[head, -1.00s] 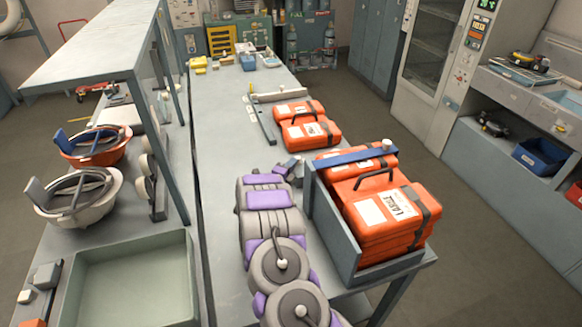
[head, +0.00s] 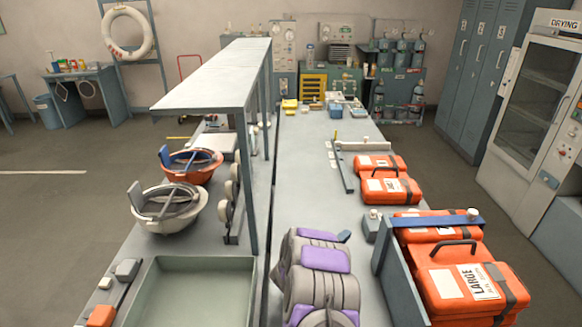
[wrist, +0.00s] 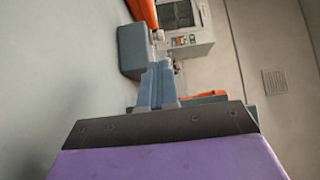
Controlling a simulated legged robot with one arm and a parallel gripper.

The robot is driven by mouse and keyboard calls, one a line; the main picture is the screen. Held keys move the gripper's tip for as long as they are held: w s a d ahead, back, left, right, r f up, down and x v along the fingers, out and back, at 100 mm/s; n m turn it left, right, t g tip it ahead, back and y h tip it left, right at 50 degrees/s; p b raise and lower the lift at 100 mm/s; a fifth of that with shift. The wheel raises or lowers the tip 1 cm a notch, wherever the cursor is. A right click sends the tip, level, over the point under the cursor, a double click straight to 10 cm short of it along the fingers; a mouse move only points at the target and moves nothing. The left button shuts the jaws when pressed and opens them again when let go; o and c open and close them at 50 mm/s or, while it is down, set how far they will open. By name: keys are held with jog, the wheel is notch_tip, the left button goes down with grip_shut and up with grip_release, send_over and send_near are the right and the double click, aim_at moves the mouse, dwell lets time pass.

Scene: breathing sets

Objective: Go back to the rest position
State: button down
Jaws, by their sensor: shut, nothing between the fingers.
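My gripper shows in the wrist view (wrist: 158,70) as two blue-grey fingers pressed together, with nothing between them. Behind them are a dark plate and a purple part of my arm. In the head view my purple and grey arm is folded low at the bottom centre, over the long grey bench (head: 310,180). Only a small blue-grey tip of my gripper (head: 345,236) shows there, so its fingers cannot be made out in that view.
Smaller orange cases (head: 390,190) lie farther back. At left are a shelf (head: 205,75), an empty tray (head: 142,285) and two bowls. The bench middle is clear.

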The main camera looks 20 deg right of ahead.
jog(key=w+a+r+n+t+y, duration=0.1)
jog(key=w+a+r+n+y, duration=0.3)
jog(key=a, duration=0.3)
jog(key=w+a+r+n+t+y, duration=0.2)
jog(key=w+a+n+y, duration=0.15)
jog(key=a+y, duration=0.35)
jog(key=s+a+r+n+g+y, duration=0.1)
jog(key=s+a+r+n+y, duration=0.3)
jog(key=a, duration=0.4)
jog(key=s+a+r+n+g+y, duration=0.1)
jog(key=s+a+r+n+y, duration=0.1)
jog(key=s+a+r+n, duration=0.55)
jog(key=s+d+n+g, duration=0.2)
jog(key=s+n+g, duration=0.1)
jog(key=s, duration=1.1)
jog(key=s+d+r+n+g+h, duration=0.1)
jog(key=s+n+g, duration=0.3)
jog(key=s, duration=1.1)
jog(key=s+d+n+g, duration=0.2)
jog(key=s+n+g, duration=0.2)
jog(key=s, duration=1.1)
jog(key=shift+d+r+g, duration=0.3)
jog(key=shift+r+g, duration=0.1)
jog(key=shift+d, duration=0.25)
